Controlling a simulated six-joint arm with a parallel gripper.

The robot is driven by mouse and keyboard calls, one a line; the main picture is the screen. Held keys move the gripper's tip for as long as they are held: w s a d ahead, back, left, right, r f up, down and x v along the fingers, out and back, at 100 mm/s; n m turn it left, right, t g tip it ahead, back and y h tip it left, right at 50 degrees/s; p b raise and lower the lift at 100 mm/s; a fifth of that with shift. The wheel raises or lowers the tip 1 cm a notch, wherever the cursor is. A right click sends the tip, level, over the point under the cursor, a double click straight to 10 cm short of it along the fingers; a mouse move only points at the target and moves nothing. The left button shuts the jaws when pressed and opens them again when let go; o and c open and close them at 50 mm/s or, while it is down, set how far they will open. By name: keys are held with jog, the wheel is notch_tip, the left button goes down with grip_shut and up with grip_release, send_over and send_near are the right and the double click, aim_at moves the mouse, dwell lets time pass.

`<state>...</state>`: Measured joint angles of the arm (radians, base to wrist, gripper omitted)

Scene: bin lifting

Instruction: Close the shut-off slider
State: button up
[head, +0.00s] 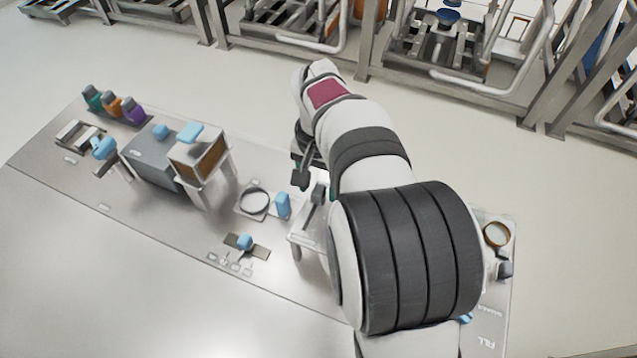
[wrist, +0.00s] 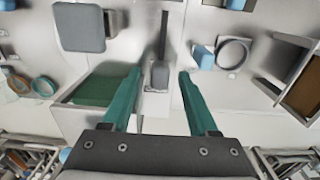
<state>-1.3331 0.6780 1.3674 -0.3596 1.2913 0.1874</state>
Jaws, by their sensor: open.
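A dark bar with a grey block-like handle (wrist: 160,76) stands out on a pale stand in the wrist view and looks like the shut-off slider, though its label is not readable. It also shows in the head view (head: 315,205), just beside my gripper (head: 303,182). In the wrist view my gripper (wrist: 160,73) has its two teal fingers wide apart, one on each side of the grey handle, with a gap on both sides. Nothing is held. Whether the fingertips are level with the handle is unclear. My arm hides part of the stand in the head view.
A round ring (head: 255,201) and a blue block (head: 283,205) lie left of the stand. A blue knob (head: 245,242) sits on a plate in front. A green-floored tray (wrist: 95,90) is beside the left finger.

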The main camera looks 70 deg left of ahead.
jog(key=shift+f, duration=0.15)
grip_shut()
dwell(1.4)
